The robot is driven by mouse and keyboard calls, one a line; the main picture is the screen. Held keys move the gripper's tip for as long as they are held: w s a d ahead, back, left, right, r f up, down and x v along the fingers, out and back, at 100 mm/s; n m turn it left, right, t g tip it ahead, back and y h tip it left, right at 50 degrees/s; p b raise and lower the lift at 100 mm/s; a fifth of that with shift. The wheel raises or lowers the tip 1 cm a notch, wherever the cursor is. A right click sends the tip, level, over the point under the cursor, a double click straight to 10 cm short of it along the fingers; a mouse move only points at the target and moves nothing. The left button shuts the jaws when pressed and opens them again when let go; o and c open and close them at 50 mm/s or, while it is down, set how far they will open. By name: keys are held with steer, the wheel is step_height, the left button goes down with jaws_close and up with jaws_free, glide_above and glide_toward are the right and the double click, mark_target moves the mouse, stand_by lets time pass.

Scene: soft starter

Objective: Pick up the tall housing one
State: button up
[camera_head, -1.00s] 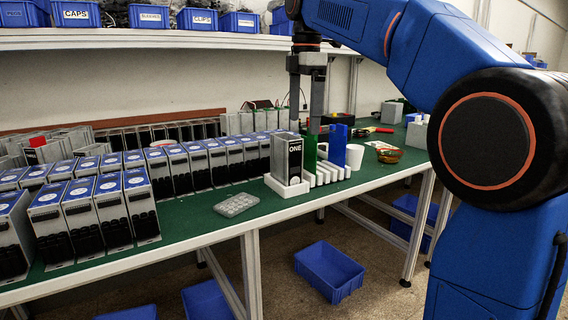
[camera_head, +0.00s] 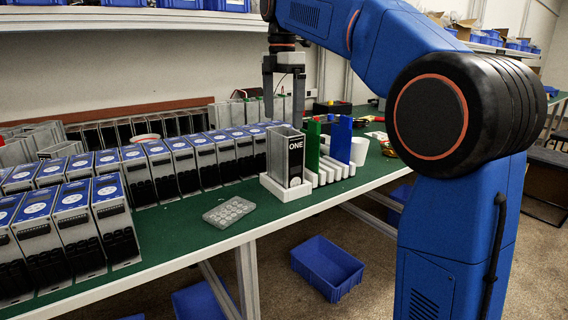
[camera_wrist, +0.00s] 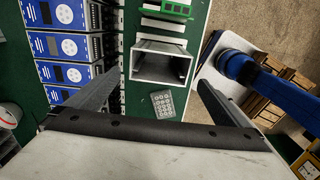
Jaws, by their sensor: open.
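The tall housing marked ONE (camera_head: 286,158) is a grey, open-topped box standing upright in a white holder (camera_head: 287,190) near the bench's front edge. In the wrist view the housing (camera_wrist: 161,64) shows its open top, beyond and between my fingers. My gripper (camera_head: 284,110) points down above the housing, its two fingers spread. In the wrist view my gripper (camera_wrist: 153,88) is open and empty. Whether the fingertips are level with the housing's rim cannot be told.
Green (camera_head: 312,148) and blue (camera_head: 341,140) upright plates stand in white slots right of the housing. Rows of blue-topped units (camera_head: 160,165) fill the left. A grey button pad (camera_head: 229,211) lies in front. A white cup (camera_head: 359,151) stands at right. Green bench surface (camera_head: 165,238) is bare in front.

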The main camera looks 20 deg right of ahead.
mark_target(284, 151)
steer(key=shift+w+d+f, duration=0.1)
steer(key=shift+d+f, duration=0.1)
steer(key=shift+f, duration=2.75)
steer(key=shift+w+d+f, duration=0.1)
steer(key=shift+d+f, duration=0.05)
steer(key=shift+f, duration=2.75)
steer(key=c, duration=1.1)
